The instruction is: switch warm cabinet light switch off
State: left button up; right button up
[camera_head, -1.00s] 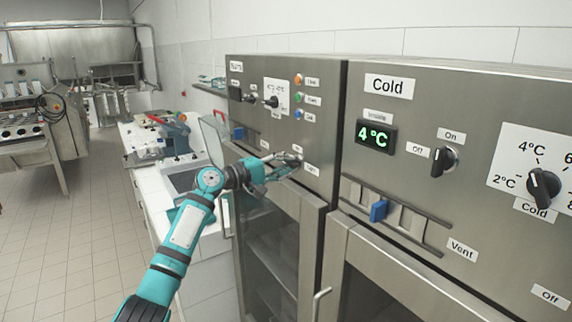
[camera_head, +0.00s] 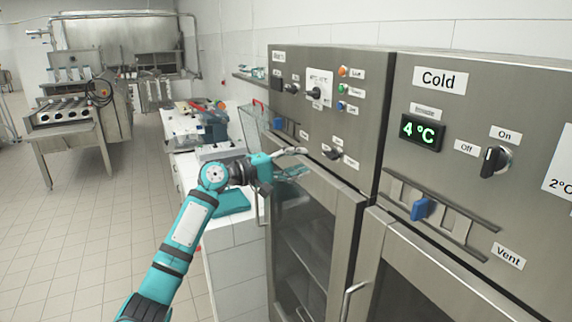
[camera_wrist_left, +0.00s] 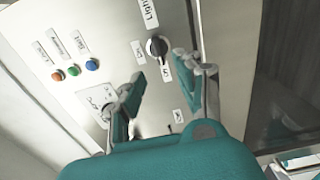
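The warm cabinet (camera_head: 360,110) is the left steel cabinet, with a control panel above a glass door. Its light switch is a small black rotary knob (camera_head: 332,153) low on the panel, with small labels around it. In the left wrist view the knob (camera_wrist_left: 157,47) sits beside the "Light" label (camera_wrist_left: 148,12); its exact setting is hard to read. My left gripper (camera_head: 303,163) is open and empty, just left of the knob and apart from it. In the left wrist view the open fingers (camera_wrist_left: 160,84) point toward the panel, with the knob beyond them. My right gripper is out of view.
The cold cabinet (camera_head: 450,150) stands close on the right, with its own knob (camera_head: 495,161) and blue vent slider (camera_head: 423,209). The warm panel also has a blue slider (camera_head: 279,123) and coloured buttons (camera_head: 342,88). A cluttered counter and open floor lie left.

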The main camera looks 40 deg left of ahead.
pick_arm(q)
jog(key=shift+v, duration=1.95)
